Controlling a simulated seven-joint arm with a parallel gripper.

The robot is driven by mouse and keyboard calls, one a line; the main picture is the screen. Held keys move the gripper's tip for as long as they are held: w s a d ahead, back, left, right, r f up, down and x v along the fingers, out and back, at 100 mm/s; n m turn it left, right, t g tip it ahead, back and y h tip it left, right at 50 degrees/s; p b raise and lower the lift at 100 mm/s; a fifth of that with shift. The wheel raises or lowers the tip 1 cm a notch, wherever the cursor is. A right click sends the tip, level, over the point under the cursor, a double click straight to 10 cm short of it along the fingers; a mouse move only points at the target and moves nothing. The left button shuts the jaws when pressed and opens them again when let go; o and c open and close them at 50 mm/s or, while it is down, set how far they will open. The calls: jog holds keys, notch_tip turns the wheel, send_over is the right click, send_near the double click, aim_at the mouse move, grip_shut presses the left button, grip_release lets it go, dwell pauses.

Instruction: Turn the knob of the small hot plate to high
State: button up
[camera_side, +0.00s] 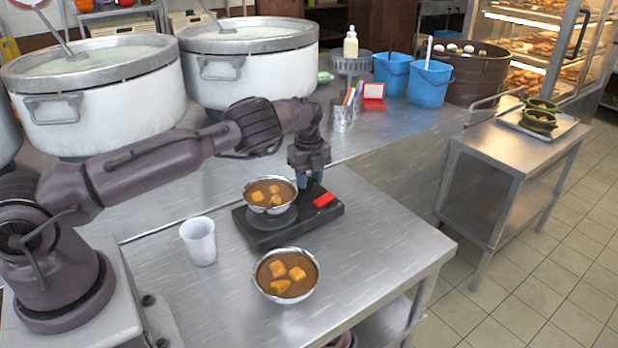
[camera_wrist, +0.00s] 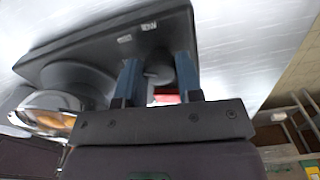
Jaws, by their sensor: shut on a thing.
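The small black hot plate (camera_side: 309,215) sits on the steel table, with a metal bowl (camera_side: 270,194) of brown broth and orange-tan cubes on its round burner. A red piece (camera_side: 324,200) lies on its right part. My gripper (camera_side: 310,181) points down over the back right of the hot plate. In the wrist view, my blue fingers (camera_wrist: 159,82) are on either side of the dark round knob (camera_wrist: 159,73), shut on it. Two small pale labels (camera_wrist: 149,26) show on the hot plate near the knob, too small to read. The knob's setting cannot be told.
A second bowl (camera_side: 287,275) of broth and cubes stands in front of the hot plate. A whitish cup (camera_side: 198,241) stands left of it. Large stockpots (camera_side: 100,95), a pen holder (camera_side: 342,119) and blue buckets (camera_side: 430,84) stand behind. The table's right front is clear.

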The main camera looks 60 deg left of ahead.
aim_at(309, 179)
jog(key=n, duration=0.5)
jog(key=shift+n, duration=0.3)
dwell(0.4)
jog(key=o, duration=0.9)
jog(key=shift+r, duration=0.1)
notch_tip(309, 179, up, 13)
jog(key=shift+f, duration=0.1)
